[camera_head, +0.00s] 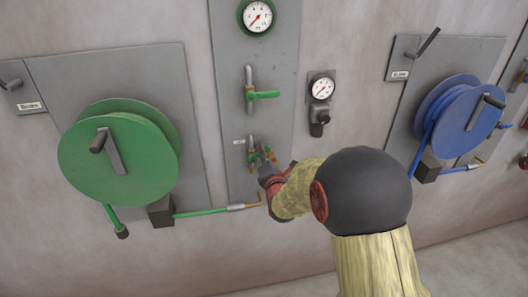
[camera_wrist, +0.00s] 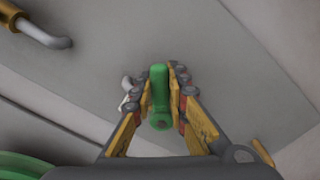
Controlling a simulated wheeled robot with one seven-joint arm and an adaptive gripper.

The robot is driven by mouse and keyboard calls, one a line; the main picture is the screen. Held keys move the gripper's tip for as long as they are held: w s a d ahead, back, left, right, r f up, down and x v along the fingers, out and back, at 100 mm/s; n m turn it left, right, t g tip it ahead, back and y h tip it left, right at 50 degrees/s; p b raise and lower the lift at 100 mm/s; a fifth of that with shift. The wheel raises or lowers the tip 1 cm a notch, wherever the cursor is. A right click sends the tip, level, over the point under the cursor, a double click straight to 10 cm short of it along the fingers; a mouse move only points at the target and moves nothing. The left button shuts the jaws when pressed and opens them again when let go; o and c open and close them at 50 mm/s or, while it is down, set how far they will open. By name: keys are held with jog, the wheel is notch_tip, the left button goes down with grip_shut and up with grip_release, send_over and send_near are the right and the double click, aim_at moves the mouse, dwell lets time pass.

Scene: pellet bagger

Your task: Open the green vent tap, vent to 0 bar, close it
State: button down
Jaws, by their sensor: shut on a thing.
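The green vent tap's handle (camera_wrist: 159,88) stands between my fingers in the wrist view, upright in the picture. My gripper (camera_wrist: 160,92) is shut on it, one yellow finger on each side. In the head view my gripper (camera_head: 262,158) is at the lower tap on the grey panel (camera_head: 225,80), and the fingers hide much of that tap. A small label beside it is too small to read. Above, a green-rimmed gauge (camera_head: 257,16) has a red needle slanting across its dial; I cannot read its value.
Another tap with a level green handle (camera_head: 264,94) sits above on the same panel. A second gauge (camera_head: 321,88) is to the right. A green hose reel (camera_head: 90,165) stands left and a blue reel (camera_head: 460,115) right. A green hose (camera_head: 200,212) runs below my gripper.

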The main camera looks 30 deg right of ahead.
jog(key=c, duration=1.7)
grip_release()
jog(key=shift+c, duration=0.2)
